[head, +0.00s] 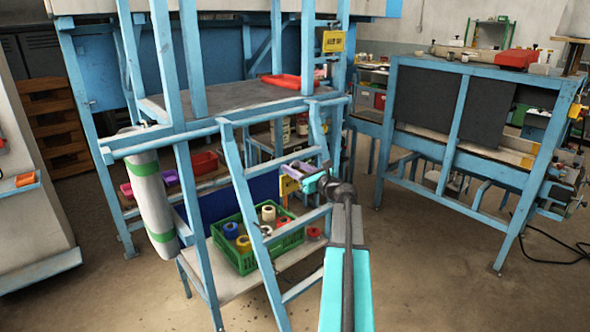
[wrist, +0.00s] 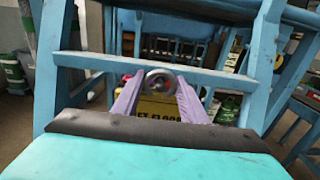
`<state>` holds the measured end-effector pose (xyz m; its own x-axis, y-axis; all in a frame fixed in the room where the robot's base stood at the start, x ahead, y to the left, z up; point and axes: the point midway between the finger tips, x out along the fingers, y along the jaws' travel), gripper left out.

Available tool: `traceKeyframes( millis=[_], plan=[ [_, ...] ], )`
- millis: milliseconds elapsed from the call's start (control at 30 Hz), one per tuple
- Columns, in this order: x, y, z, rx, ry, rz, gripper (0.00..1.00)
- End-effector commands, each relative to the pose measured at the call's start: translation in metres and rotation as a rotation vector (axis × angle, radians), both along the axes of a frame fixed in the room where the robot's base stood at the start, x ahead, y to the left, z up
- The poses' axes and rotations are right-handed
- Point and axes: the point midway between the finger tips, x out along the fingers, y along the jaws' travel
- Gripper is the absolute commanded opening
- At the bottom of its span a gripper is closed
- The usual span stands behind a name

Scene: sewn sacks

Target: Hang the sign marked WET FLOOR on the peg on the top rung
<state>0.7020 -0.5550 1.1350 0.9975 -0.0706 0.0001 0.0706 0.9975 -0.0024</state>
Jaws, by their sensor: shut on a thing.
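My gripper (head: 303,172), with purple fingers, is in front of the ladder's upper part in the head view. In the wrist view my gripper (wrist: 161,82) is shut on the yellow sign (wrist: 158,108), whose dark letters read in part "ET FLOOR". The sign (head: 286,187) is partly hidden by the gripper. A round grey piece with a dark centre (wrist: 160,78) shows between the fingertips, in front of a blue rung (wrist: 225,79). I cannot tell whether it is the peg or part of the sign, nor whether the sign touches the rung.
Another yellow sign (head: 333,41) is high on the blue frame. Behind the ladder, a green crate (head: 240,262) with several rolls stands on a low shelf. A red tray (head: 294,81) lies on the upper deck. Blue ladder rails flank the gripper.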

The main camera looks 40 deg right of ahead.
Motion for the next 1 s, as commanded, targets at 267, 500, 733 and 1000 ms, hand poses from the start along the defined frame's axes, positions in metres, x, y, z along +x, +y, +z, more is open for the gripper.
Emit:
traceKeyframes(
  millis=[267,500,733,1000],
  plan=[
    [-0.0001,-0.0001,0.0002,0.0,0.0,0.0,0.19],
    [0.0001,-0.0003,-0.0007,0.0,0.0,0.0,0.19],
    [0.0016,-0.0005,-0.0048,0.0,0.0,-0.001,0.19],
    [0.0028,-0.0007,-0.0079,0.0,0.0,-0.001,0.19]
  ],
)
